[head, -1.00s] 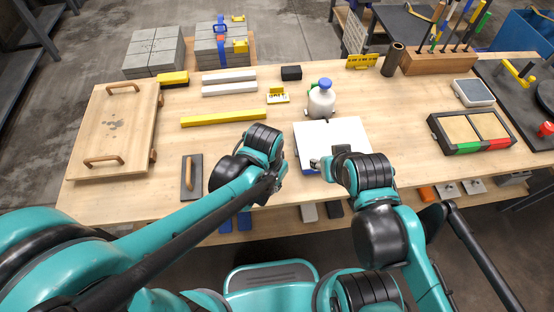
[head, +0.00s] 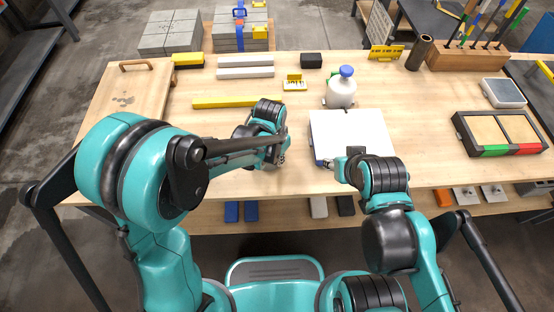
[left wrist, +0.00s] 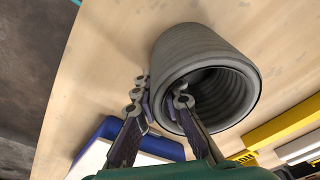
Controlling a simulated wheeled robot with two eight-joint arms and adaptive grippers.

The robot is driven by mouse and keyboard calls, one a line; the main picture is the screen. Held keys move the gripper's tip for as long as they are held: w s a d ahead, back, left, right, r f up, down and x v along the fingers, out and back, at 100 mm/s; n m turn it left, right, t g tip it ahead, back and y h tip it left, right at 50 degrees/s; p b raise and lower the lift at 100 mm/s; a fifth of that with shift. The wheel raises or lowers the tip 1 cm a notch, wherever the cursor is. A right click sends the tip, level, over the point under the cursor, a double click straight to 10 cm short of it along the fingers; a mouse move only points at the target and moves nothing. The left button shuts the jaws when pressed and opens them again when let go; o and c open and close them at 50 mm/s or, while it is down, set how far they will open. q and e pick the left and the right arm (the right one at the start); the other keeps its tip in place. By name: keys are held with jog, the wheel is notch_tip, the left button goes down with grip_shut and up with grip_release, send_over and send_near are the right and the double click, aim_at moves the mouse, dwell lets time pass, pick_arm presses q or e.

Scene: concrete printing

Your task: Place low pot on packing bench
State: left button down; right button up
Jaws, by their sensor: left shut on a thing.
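The low pot (left wrist: 190,45) is a grey, ribbed, round vessel in the left wrist view, tilted with its open mouth toward the camera. My left gripper (left wrist: 161,100) is shut on its wall, one finger inside the mouth and one outside. In the head view my left gripper (head: 281,157) is over the front part of a wooden bench (head: 420,125), and I cannot make out the pot there. Whether this is the packing bench I cannot tell. My right gripper (head: 331,164) is at the front left edge of a white-topped, blue-edged item (head: 345,130); its jaws are unclear.
A white bottle with a blue cap (head: 341,92) stands behind the white-topped item. A yellow bar (head: 237,103) and pale bars (head: 246,67) lie at the back left. A wooden board with handles (head: 125,98) is at the far left. A two-part tray (head: 497,133) is at the right.

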pick_arm(q)
jog(key=c, duration=2)
grip_release()
jog(key=shift+f, duration=0.15)
jog(key=shift+c, duration=0.2)
jog(key=o, duration=0.4)
jog(key=shift+r, duration=0.2)
